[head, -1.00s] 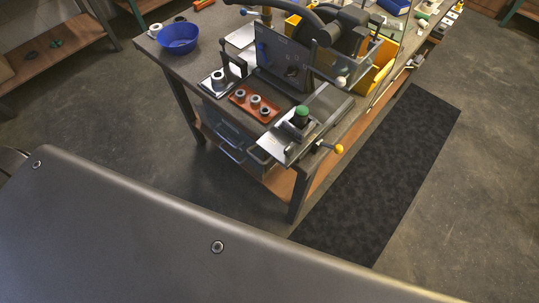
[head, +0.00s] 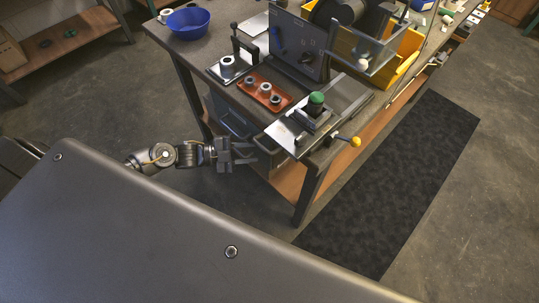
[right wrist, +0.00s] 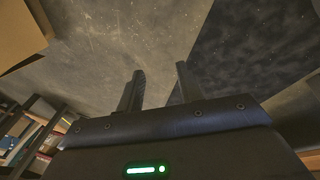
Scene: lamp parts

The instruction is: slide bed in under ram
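The bed (head: 283,134) is a light metal plate at the near end of a grey slide track (head: 349,91) on the bench. It carries a dark block with a green-topped part (head: 316,98). A yellow ball handle (head: 356,141) sticks out beside it. A dark press-like machine with an upright panel (head: 298,47) stands behind; I cannot make out the ram. My left gripper (head: 248,155) is left of the bench's near end, apart from the bed, fingers spread and empty. My right gripper (right wrist: 159,88) shows in the right wrist view, open and empty over the floor.
A red-brown tray (head: 264,88) with several ring parts and a small fixture (head: 229,66) sit left of the bed. A blue bowl (head: 188,23) and a yellow bin (head: 401,69) are farther back. A dark mat (head: 400,180) lies on clear floor to the right.

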